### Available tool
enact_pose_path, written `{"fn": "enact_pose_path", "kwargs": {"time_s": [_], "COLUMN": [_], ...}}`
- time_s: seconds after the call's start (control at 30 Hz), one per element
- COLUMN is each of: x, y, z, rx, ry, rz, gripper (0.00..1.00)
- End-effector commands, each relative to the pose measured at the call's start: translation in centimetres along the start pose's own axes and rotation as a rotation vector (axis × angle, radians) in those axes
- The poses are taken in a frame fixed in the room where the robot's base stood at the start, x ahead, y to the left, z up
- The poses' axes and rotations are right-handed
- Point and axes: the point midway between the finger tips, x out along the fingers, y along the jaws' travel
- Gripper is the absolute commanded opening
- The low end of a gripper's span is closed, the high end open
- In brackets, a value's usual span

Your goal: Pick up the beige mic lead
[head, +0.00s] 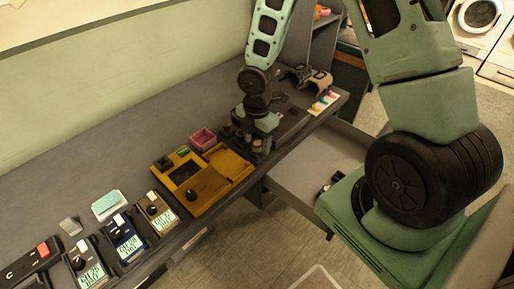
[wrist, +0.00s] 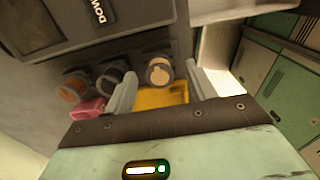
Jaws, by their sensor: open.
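The beige mic lead (wrist: 159,71) shows in the wrist view as a round, coil-like end with a pale face, in front of a dark box. It is the rightmost of three similar round things. My gripper (wrist: 160,82) is open, with one finger on each side of the beige lead in the picture. I cannot tell whether the fingers touch it. In the head view my gripper (head: 252,138) is low over the bench, and the beige lead (head: 257,147) shows in part beside its fingers.
A black lead (wrist: 110,80) and a brown lead (wrist: 74,88) stand left of the beige one. The dark box (wrist: 90,30) is close behind. A pink box (head: 203,139) and a yellow device (head: 188,172) are left of my gripper. An open drawer (head: 315,165) juts out below the bench.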

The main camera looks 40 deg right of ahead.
Motion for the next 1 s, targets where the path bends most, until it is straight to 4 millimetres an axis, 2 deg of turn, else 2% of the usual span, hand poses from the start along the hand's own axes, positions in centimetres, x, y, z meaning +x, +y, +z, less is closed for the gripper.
{"fn": "enact_pose_path", "kwargs": {"time_s": [0.27, 0.43, 0.47, 0.77, 0.87, 1.0], "x": [0.3, 0.3, 0.3, 0.1, -1.0, -3.7], "y": [0.0, 0.0, 0.0, 0.1, 0.1, 0.1], "z": [0.0, 0.0, 0.0, 0.1, 0.0, 0.1], "rx": [0.001, 0.001, 0.001, 0.001, 0.002, 0.004], "ry": [-0.001, 0.000, 0.000, 0.000, 0.000, -0.001], "rz": [0.001, 0.001, 0.001, 0.002, 0.003, 0.006], "gripper": [0.56, 0.11, 0.08, 0.07, 0.07, 0.07]}}
